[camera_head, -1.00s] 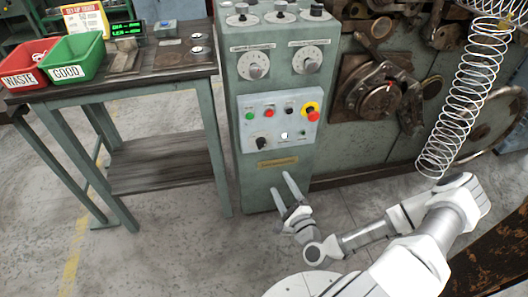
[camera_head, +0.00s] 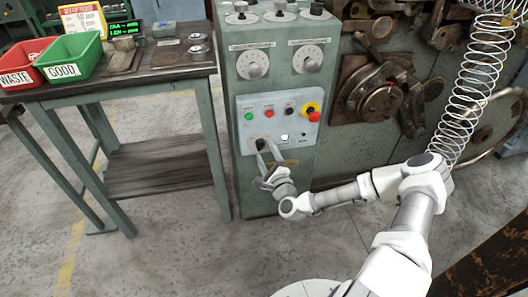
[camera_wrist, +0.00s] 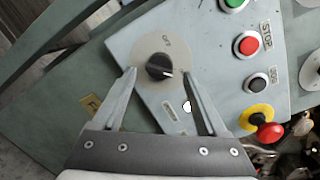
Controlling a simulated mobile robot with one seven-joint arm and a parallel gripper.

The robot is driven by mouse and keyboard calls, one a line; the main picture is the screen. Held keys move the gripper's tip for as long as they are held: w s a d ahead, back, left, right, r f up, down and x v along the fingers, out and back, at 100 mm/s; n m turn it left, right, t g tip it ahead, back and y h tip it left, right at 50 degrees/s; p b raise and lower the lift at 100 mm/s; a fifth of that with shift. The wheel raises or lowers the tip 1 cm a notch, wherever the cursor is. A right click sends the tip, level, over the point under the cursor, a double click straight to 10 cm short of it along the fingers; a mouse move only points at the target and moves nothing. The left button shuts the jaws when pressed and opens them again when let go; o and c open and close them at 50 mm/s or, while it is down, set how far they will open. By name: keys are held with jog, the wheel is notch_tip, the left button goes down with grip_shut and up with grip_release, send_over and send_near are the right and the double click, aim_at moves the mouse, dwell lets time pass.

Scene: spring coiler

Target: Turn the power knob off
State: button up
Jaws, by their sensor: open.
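The power knob (camera_wrist: 159,67) is a black rotary knob on a round grey plate in the wrist view. A label on the plate above it seems to read OFF. In the head view the knob (camera_head: 261,143) sits at the lower left of the grey control panel (camera_head: 245,122). My gripper (camera_head: 268,148) is in front of the panel at the knob. In the wrist view my gripper (camera_wrist: 162,80) is open, with one finger on each side of the knob. I cannot tell whether the fingers touch the panel.
The panel also has a green button (camera_wrist: 234,2), a red button (camera_wrist: 249,45), a black button (camera_wrist: 257,82) and a red emergency stop (camera_wrist: 269,132) on a yellow base. A coiled spring (camera_head: 470,90) hangs at the right. A workbench (camera_head: 130,85) stands at the left.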

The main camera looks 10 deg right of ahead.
jog(key=shift+w+a, duration=0.1)
jog(key=shift+w, duration=0.9)
grip_shut()
